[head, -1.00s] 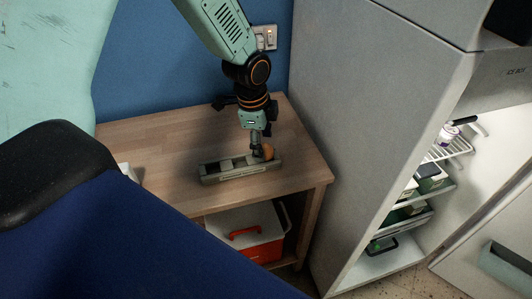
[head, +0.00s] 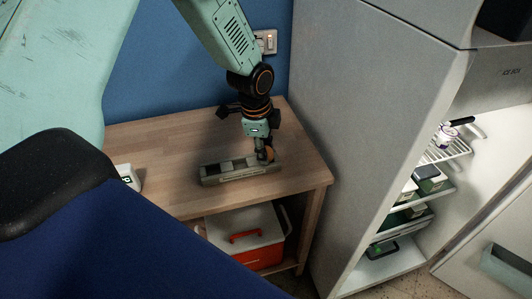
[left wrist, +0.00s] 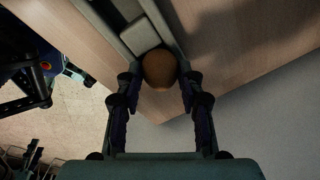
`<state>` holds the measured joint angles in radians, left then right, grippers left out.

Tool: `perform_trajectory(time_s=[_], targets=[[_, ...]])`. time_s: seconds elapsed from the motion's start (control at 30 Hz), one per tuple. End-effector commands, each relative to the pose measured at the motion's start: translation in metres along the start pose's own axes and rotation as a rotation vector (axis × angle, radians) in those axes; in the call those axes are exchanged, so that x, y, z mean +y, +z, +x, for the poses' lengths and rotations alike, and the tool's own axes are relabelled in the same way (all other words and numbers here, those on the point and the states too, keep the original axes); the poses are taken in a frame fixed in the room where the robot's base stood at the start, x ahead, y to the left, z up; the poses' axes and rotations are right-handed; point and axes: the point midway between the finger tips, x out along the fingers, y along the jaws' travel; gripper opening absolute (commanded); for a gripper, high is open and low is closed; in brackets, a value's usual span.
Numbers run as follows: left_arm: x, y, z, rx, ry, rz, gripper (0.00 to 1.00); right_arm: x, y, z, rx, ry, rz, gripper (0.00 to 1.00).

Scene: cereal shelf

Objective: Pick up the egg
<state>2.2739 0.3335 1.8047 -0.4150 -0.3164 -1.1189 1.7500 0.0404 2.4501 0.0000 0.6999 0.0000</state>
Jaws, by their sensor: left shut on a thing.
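The egg (left wrist: 159,68) is brown and sits between the two fingers of my left gripper (left wrist: 160,88) in the left wrist view. In the head view my left gripper (head: 264,153) points down at the right end of a grey egg tray (head: 238,174) on the wooden table. The egg (head: 270,154) shows there only in part, behind the fingers. My left gripper is shut on the egg. Whether the egg is clear of the tray cannot be told. My right gripper is not in view.
The wooden table (head: 160,150) is mostly clear around the tray. A white box (head: 127,176) stands at its left front. An orange and white cooler (head: 245,236) sits on the shelf below. A fridge (head: 370,110) with its door open stands close on the right.

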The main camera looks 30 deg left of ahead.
Motion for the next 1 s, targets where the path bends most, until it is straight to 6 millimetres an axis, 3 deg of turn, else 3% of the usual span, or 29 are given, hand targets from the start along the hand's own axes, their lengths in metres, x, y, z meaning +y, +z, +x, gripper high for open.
perform_trajectory(time_s=[0.13, 0.43, 0.8, 1.0], targets=[[0.001, 0.001, 0.001, 0.0, 0.002, 0.0, 0.06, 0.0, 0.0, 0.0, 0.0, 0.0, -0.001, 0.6], [0.0, 0.0, -0.005, 0.0, 0.002, 0.0, 0.06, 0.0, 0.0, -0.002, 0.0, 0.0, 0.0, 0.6], [-0.011, -0.007, -0.074, 0.002, -0.002, 0.0, 0.06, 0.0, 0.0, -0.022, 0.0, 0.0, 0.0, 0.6], [-0.013, -0.009, -0.095, 0.001, 0.0, -0.001, 0.06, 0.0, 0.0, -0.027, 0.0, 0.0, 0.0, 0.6]])
